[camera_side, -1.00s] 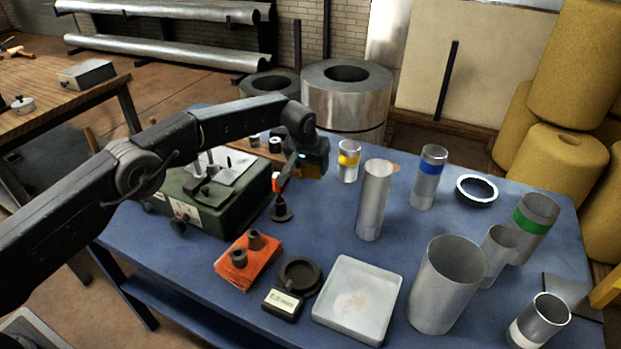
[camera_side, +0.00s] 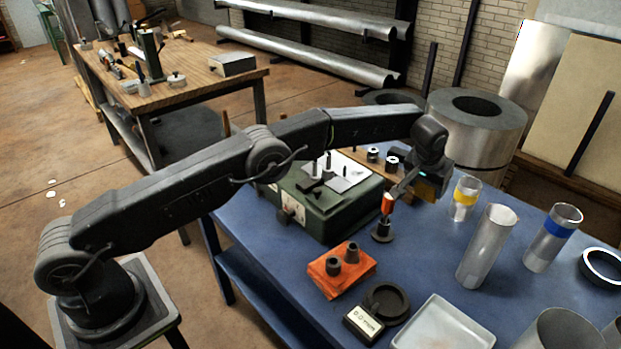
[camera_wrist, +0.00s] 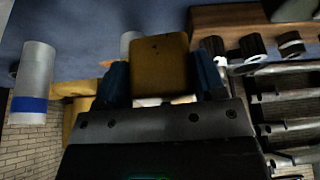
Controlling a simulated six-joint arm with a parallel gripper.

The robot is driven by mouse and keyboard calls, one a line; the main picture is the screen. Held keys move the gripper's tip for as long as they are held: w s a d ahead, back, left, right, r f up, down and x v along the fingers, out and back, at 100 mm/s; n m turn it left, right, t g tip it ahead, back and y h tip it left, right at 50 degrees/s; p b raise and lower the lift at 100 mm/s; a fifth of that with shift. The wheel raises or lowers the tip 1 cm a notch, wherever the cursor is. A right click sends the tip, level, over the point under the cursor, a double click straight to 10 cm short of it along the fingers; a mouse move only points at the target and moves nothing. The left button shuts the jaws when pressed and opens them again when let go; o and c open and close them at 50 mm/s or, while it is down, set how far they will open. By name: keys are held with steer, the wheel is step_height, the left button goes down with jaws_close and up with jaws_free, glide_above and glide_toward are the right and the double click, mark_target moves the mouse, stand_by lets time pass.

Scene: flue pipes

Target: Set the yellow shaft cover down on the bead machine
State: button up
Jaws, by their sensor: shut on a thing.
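My gripper (camera_side: 431,187) hangs over the blue table, right of the green bead machine (camera_side: 335,215), which has a pale plate and small upright pegs on top. In the wrist view the yellow shaft cover (camera_wrist: 160,66) is a flat yellow block between the two blue fingers of my gripper (camera_wrist: 160,80), which are shut on it. In the side view the cover is mostly hidden by my gripper. The bead machine cannot be made out clearly in the wrist view.
An orange-topped crank (camera_side: 387,206) stands between the machine and my gripper. A yellow-banded can (camera_side: 465,198) is close on the right, with a plain pipe (camera_side: 486,246) and a blue-banded pipe (camera_side: 552,237) beyond. An orange block (camera_side: 342,270) lies in front of the machine.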

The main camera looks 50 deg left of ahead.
stand_by(0.3)
step_height(320, 180, up, 15)
steer(key=m, duration=0.1)
glide_above(314, 164)
steer(key=shift+f, duration=0.1)
steer(key=shift+f, duration=0.15)
steer(key=shift+f, duration=2.9)
steer(key=shift+f, duration=0.7)
steer(key=shift+f, duration=1.05)
